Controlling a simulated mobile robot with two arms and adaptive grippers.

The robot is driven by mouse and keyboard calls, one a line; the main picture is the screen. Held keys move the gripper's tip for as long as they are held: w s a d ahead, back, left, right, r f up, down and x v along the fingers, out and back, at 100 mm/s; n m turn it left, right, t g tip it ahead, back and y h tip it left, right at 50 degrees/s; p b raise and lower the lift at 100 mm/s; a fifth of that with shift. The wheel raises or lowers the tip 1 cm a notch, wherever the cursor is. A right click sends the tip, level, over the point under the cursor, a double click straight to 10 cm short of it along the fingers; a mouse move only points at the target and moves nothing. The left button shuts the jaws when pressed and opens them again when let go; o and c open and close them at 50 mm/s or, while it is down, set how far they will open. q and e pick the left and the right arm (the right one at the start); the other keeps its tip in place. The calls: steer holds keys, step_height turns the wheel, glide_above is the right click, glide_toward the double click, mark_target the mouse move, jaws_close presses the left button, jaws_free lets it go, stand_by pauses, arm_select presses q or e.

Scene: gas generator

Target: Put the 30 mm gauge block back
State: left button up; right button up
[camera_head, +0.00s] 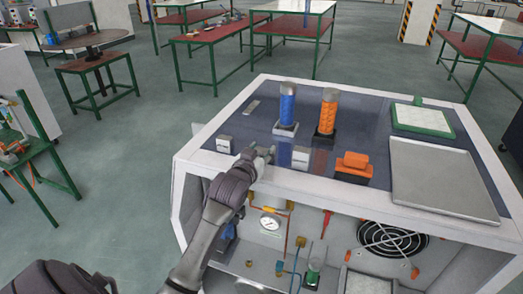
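Several small light blocks lie on the dark top of the white machine (233,117). One pale block (224,144) is left of my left gripper, another pale block (300,158) is right of it, and a flat light piece (252,106) lies farther back. I cannot read any size marking, so I cannot tell which is the 30 mm gauge block. My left gripper (264,153) is at the front edge of the top, between the two nearer blocks. Its fingers are small and dark here, and I cannot tell whether they hold anything. My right gripper is not in view.
A blue cylinder (287,105) and an orange cylinder (328,113) stand upright behind my gripper. An orange block (354,163), a grey tray (440,178) and a green-rimmed pad (423,119) are to the right. The machine's open front shows a gauge (269,224) and a fan (392,238).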

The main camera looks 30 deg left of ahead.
arm_select(q)
steer(key=o, duration=0.3)
steer(key=shift+o, duration=0.2)
steer(key=shift+r, duration=0.2)
steer(key=b+v, duration=0.2)
steer(key=v, duration=1)
steer(key=shift+b, duration=0.35)
steer(key=shift+d+f, duration=0.1)
steer(key=shift+f, duration=0.1)
